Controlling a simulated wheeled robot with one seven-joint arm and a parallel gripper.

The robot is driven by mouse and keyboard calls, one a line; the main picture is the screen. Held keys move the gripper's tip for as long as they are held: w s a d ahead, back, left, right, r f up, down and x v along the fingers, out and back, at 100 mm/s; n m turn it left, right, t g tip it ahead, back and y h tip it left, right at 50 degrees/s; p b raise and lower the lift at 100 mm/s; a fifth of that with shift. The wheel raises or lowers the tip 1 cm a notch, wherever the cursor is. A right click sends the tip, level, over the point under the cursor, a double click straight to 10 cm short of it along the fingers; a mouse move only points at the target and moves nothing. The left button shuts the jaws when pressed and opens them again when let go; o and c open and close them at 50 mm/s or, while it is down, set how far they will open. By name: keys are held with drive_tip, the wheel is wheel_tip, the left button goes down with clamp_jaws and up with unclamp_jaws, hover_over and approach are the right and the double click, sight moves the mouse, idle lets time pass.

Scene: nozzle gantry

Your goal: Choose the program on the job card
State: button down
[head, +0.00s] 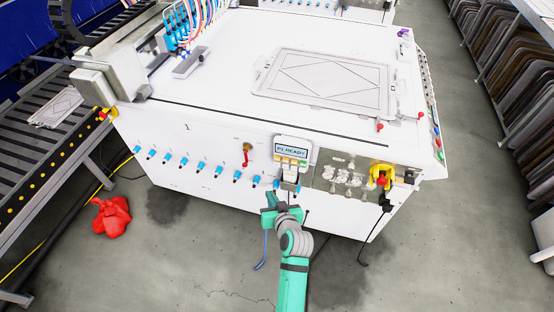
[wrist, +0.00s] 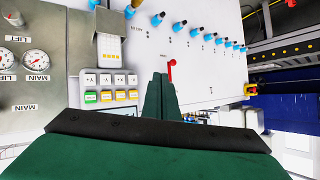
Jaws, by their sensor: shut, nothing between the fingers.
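The control box with its display (head: 291,149) is on the front face of the white machine; the display reads "P1 READY". A row of small buttons sits under it, green and yellow in the wrist view (wrist: 105,96), with labels too small to read. A white card-like piece with small yellow marks (wrist: 110,48) is beside the button row; I cannot read it or tell surely that it is the job card. My gripper (head: 284,195) is just below the control box in the head view. Its shut, empty fingers (wrist: 160,80) appear right of the buttons in the wrist view; contact is not visible.
A red-handled valve (head: 247,152) and blue fittings (head: 200,166) line the front face. A gauge panel (head: 340,176) and a yellow-and-red switch (head: 382,175) are to the right. A red cloth-like heap (head: 111,216) lies on the floor. The floor in front is mostly clear.

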drive_tip(key=w+r, duration=0.1)
drive_tip(key=w, duration=0.2)
drive_tip(key=shift+a+r+n+y, duration=0.2)
drive_tip(key=shift+r+n+y, duration=0.1)
drive_tip(key=shift+r+y, duration=0.1)
approach(274, 160)
drive_tip(key=shift+w+a+f, duration=0.6)
drive_tip(key=shift+w+f, duration=0.05)
drive_tip(key=shift+w, duration=0.15)
drive_tip(key=shift+w+a+f, duration=0.55)
drive_tip(key=shift+w+f, duration=0.1)
drive_tip(key=shift+w, duration=0.15)
idle(1.0)
drive_tip(key=shift+w+d, duration=0.1)
drive_tip(key=shift+w, duration=0.3)
drive_tip(key=shift+w+d, duration=0.2)
drive_tip(key=shift+w, duration=0.4)
idle(0.9)
idle(0.4)
drive_tip(key=shift+s+a, duration=0.3)
drive_tip(key=shift+s, duration=0.7)
